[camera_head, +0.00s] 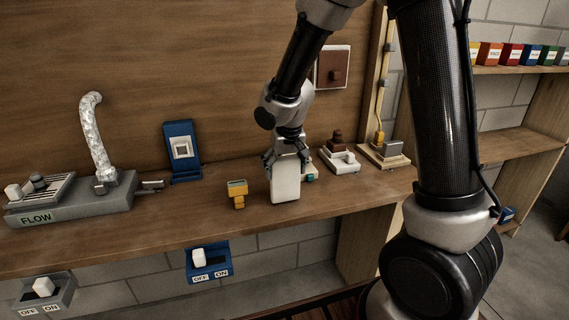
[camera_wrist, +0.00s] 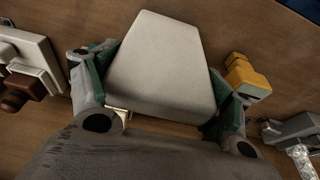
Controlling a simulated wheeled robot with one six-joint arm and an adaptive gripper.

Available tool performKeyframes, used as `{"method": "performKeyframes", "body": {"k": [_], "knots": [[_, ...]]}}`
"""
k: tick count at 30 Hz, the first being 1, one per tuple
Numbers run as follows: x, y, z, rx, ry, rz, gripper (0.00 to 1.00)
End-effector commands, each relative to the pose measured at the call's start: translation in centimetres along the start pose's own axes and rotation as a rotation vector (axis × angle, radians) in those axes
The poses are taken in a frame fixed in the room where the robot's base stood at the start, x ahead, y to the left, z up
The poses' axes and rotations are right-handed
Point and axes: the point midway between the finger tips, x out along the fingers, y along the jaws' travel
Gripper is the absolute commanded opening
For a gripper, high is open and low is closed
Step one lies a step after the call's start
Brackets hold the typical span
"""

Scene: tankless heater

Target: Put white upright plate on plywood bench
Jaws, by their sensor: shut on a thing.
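The white upright plate (camera_head: 285,182) stands upright at the plywood bench (camera_head: 206,208), near its middle. My gripper (camera_head: 284,160) points down from above and is shut on the plate's upper part. In the wrist view the white plate (camera_wrist: 165,62) fills the space between my two green-padded fingers (camera_wrist: 160,95). In the head view the plate's lower edge appears at or just above the bench top; I cannot tell whether it touches.
A yellow block-like device (camera_head: 238,193) stands just left of the plate. A white base with a brown knob (camera_head: 340,158) and a small teal item (camera_head: 310,174) are to the right. A blue stand (camera_head: 182,152) and the grey FLOW unit (camera_head: 75,200) are farther left. Bare bench lies between them.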

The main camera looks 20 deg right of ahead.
Motion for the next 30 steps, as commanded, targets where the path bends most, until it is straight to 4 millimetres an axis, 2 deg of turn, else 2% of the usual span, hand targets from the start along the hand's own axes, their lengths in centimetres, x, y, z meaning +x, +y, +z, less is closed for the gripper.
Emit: {"method": "performKeyframes", "body": {"k": [28, 29, 30], "knots": [[0.93, 0.05, 0.28, 0.0, 0.0, 0.002, 0.29], [0.92, 0.05, 0.26, 0.0, 0.001, 0.002, 0.83], [0.91, 0.04, 0.26, 0.0, 0.001, 0.002, 0.9]]}}
